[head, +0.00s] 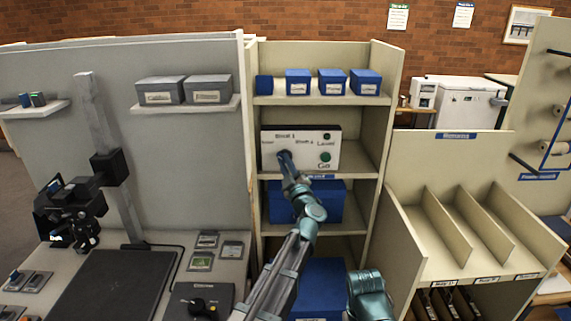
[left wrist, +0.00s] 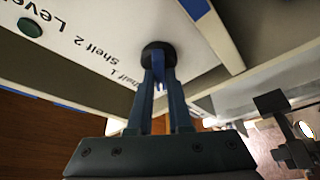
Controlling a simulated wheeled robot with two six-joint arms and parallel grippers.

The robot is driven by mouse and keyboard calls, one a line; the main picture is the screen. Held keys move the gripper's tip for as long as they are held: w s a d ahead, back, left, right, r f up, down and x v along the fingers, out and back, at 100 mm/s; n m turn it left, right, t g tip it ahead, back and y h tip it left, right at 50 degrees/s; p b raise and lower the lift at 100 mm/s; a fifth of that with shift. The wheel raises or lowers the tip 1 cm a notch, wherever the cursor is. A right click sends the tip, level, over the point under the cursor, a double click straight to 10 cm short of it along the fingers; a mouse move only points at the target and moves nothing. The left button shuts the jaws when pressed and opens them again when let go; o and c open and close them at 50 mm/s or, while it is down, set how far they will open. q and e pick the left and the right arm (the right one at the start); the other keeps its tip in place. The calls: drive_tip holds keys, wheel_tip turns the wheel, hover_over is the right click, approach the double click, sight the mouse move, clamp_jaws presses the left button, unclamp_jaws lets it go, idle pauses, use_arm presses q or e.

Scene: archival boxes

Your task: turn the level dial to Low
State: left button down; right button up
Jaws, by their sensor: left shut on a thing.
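The white control panel (head: 300,148) stands on the middle shelf of the cabinet. It has printed labels that seem to read Shelf 1, Shelf 2, Level and Go; a small label at its left is too small to read. The dial is mostly hidden by my left gripper (head: 284,158) in the head view. In the left wrist view the dark round dial (left wrist: 158,48) shows on the panel face (left wrist: 105,45), and my left gripper (left wrist: 159,82) is shut on its blue grip. Which label the dial points to cannot be told. My right gripper is not seen.
A green button (head: 326,157) is at the panel's right, above Go. Blue boxes (head: 333,82) stand on the shelf above and a larger blue box (head: 328,201) is below. Cabinet side walls (head: 379,100) flank the panel. A black pad (head: 120,285) lies on the left counter.

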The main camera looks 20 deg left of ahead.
use_arm(q)
drive_tip(key=c, duration=0.8)
unclamp_jaws()
drive_tip(key=shift+c, duration=0.2)
drive_tip(key=b+v, duration=0.3)
drive_tip(key=v, duration=1)
drive_tip(key=shift+s+d+f, duration=0.15)
drive_tip(key=shift+s, duration=0.2)
drive_tip(key=shift+w, duration=0.1)
